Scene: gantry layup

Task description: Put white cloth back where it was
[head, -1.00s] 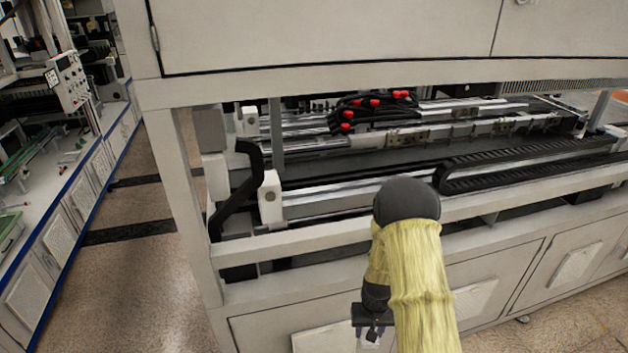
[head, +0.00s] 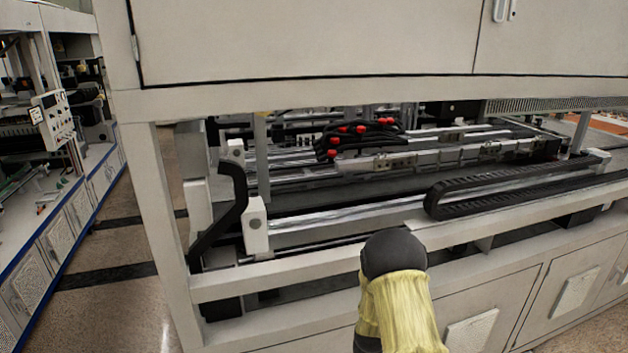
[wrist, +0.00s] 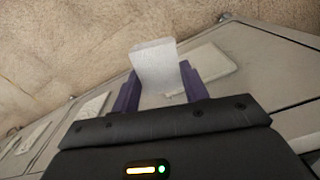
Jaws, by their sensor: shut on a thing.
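The white cloth (wrist: 156,66) shows in the wrist view as a pale, slightly curved sheet. It stands up between the two purple fingers of my gripper (wrist: 160,92), which is shut on it. Behind the cloth are a cabinet front and a tan floor, and the cloth appears clear of both. In the head view my yellow-sleeved arm reaches down at the bottom centre, and my gripper and the cloth are out of that picture.
A large gantry machine (head: 222,287) fills the middle and right, with rails, black cable chains (head: 520,187) and red-tipped parts (head: 361,129) inside. Cabinet doors (head: 575,290) lie below its front beam. A blue-edged bench (head: 62,263) stands left, with an open floor aisle (head: 120,310) between.

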